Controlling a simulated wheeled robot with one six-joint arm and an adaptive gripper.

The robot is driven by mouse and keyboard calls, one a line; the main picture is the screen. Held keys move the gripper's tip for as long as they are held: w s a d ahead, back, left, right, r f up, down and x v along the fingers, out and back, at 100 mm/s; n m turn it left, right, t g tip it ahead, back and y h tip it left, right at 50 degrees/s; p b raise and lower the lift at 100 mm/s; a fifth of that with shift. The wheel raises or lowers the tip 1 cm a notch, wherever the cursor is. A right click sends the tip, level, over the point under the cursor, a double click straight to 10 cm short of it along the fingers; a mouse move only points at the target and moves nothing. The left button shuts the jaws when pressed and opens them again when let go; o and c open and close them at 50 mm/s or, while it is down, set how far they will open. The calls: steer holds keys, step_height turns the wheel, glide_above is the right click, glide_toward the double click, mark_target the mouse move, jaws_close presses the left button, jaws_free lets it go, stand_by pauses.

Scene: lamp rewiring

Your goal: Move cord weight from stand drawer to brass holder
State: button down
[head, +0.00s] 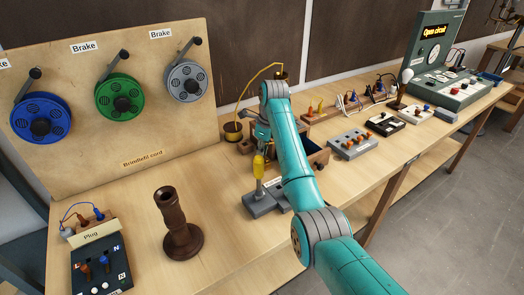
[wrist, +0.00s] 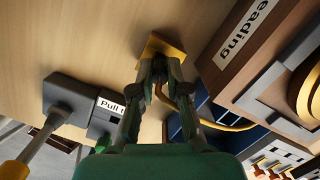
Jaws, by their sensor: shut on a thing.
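My gripper (wrist: 160,72) points down at the table, its two fingers closed together. A small dark piece shows between the fingertips, with a yellow cord (wrist: 185,105) running from it to the right; it looks like the cord weight, mostly hidden by the fingers. A yellow brass-coloured square piece (wrist: 160,45), which looks like the brass holder, lies just beyond the fingertips; I cannot tell if they touch. The open stand drawer (wrist: 178,128), blue inside, is right of the fingers. In the head view the drawer (head: 318,156) is partly behind my arm, which largely hides my gripper.
A grey block (wrist: 65,92) with a yellow-handled screwdriver (head: 259,168) stands near the gripper. A dark turned wooden column (head: 180,225) and the plug box (head: 100,262) stand at the front left. The reel board (head: 120,100) is behind. Switch boxes (head: 352,143) line the right. Table between column and screwdriver is clear.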

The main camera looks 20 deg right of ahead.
steer(key=shift+f, duration=0.45)
stand_by(0.5)
steer(key=c, duration=1.1)
jaws_free()
